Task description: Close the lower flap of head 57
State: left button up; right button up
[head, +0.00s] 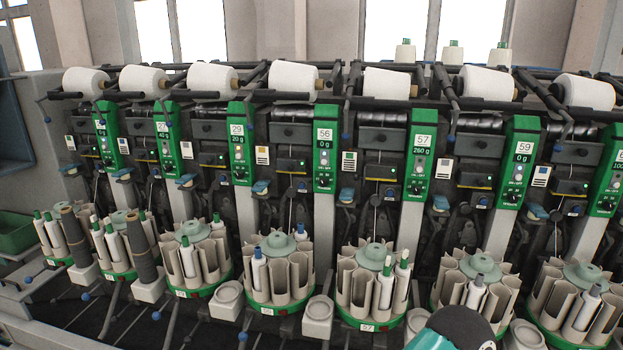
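Head 57 has a green panel (422,155) right of centre, marked 57 and 260 g. A white yarn cone (390,83) sits at the top of this head. Below the panel's left side stands a round bobbin magazine (345,290) with a green base, whose label appears to read 57. It holds a few white bobbins with green tips. The lower flap is too small and dark to make out, so I cannot tell whether it is open. Neither gripper's fingers show in the head view.
Similar heads stand on both sides, with panel 56 (325,147) to the left and panel 59 (517,160) to the right. Their magazines jut forward in a row. A rounded teal and black part of my arm shows at the bottom edge, right of centre.

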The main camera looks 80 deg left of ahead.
aim_at(356, 177)
jog(key=u, duration=0.1)
jog(key=k, duration=1.25)
jog(key=u, duration=1.45)
jog(key=i, duration=1.05)
jog(key=u, duration=0.05)
